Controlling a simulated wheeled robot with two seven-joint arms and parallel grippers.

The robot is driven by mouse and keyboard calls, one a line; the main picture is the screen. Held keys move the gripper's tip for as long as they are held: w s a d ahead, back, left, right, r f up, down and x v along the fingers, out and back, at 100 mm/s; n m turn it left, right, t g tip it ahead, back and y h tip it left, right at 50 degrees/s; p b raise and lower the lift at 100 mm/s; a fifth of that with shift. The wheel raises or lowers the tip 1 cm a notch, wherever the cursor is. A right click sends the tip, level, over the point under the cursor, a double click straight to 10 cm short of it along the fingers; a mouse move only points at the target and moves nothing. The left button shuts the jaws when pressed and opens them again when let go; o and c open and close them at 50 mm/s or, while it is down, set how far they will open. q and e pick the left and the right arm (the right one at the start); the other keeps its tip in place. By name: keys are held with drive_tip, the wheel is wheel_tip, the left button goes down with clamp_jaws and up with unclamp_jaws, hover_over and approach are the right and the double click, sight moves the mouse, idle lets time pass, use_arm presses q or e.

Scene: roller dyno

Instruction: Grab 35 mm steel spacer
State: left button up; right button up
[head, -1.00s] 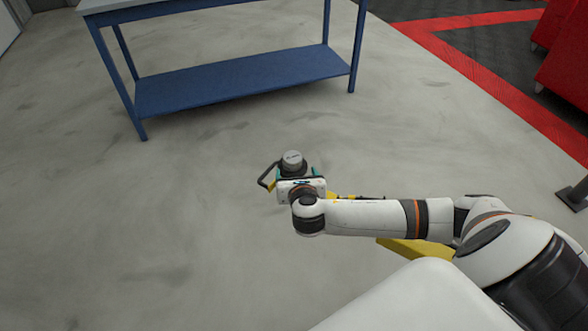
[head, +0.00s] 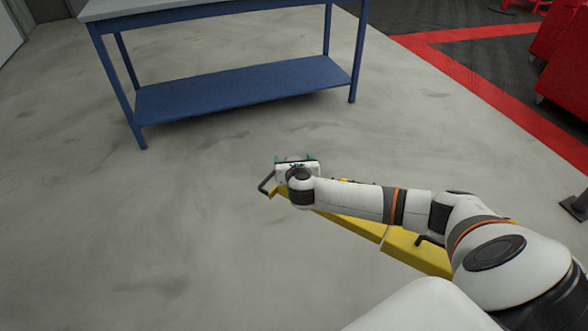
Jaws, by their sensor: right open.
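My right gripper (head: 293,158) is in the middle of the head view, its teal-tipped fingers open and pointing away from me. A grey round piece (head: 293,159) shows faintly between or just beyond the fingers. Most of it is hidden behind the gripper body, and I cannot tell whether it is the steel spacer or whether the fingers touch it. My left gripper is out of view.
A blue bench (head: 240,87) with a low shelf stands behind. The grey floor (head: 130,230) to the left is clear. Red units (head: 565,65) stand at far right.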

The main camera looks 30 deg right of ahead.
drive_tip(key=shift+w, duration=0.15)
drive_tip(key=c, duration=1.1)
drive_tip(key=shift+d, duration=0.1)
drive_tip(key=shift+c, duration=0.7)
drive_tip(key=shift+r, duration=0.1)
